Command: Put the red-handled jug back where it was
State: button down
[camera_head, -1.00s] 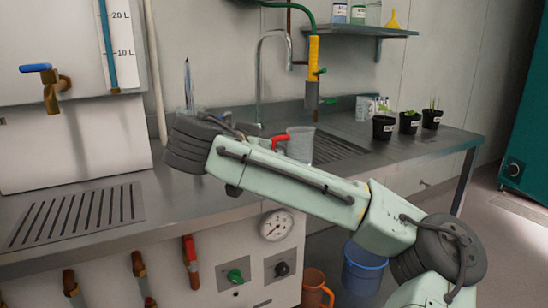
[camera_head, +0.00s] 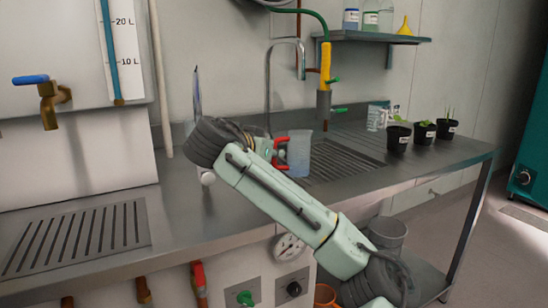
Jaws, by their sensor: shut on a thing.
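The jug (camera_head: 299,155) is a clear, greyish upright beaker with a red handle (camera_head: 280,153) on its left side. It is at the bench, by the left end of the slatted drain area. My gripper (camera_head: 268,149) is at the red handle and shut on it, mostly hidden behind my arm's link. I cannot tell whether the jug's base touches the bench or hangs just above it.
A curved tap (camera_head: 268,85) and a yellow-handled hose nozzle (camera_head: 325,75) are behind the jug. Several potted seedlings (camera_head: 424,133) and a clear beaker (camera_head: 377,117) stand to the right. A slotted drain plate (camera_head: 143,237) is at left. A grey bucket (camera_head: 387,238) is below the bench.

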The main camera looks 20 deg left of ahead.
jog(key=shift+w+a+f+p, duration=0.5)
jog(key=shift+w+f, duration=0.2)
jog(key=shift+w, duration=0.5)
jog(key=shift+w+a+f+p, duration=0.35)
jog(key=shift+w+a+f, duration=0.3)
jog(key=shift+w, duration=0.55)
jog(key=shift+w+a+f+p, duration=0.5)
jog(key=shift+w+f, duration=0.2)
jog(key=shift+w, duration=0.5)
jog(key=shift+a+f, duration=0.1)
jog(key=shift+f, duration=0.15)
jog(key=c, duration=1.7)
grip_release()
jog(key=shift+r, duration=0.15)
jog(key=shift+s+r, duration=0.1)
jog(key=shift+r, duration=0.1)
jog(key=d+b+v, duration=0.1)
jog(key=b+v, duration=0.1)
jog(key=v, duration=0.9)
jog(key=shift+s+a, duration=0.35)
jog(key=shift+a, duration=0.15)
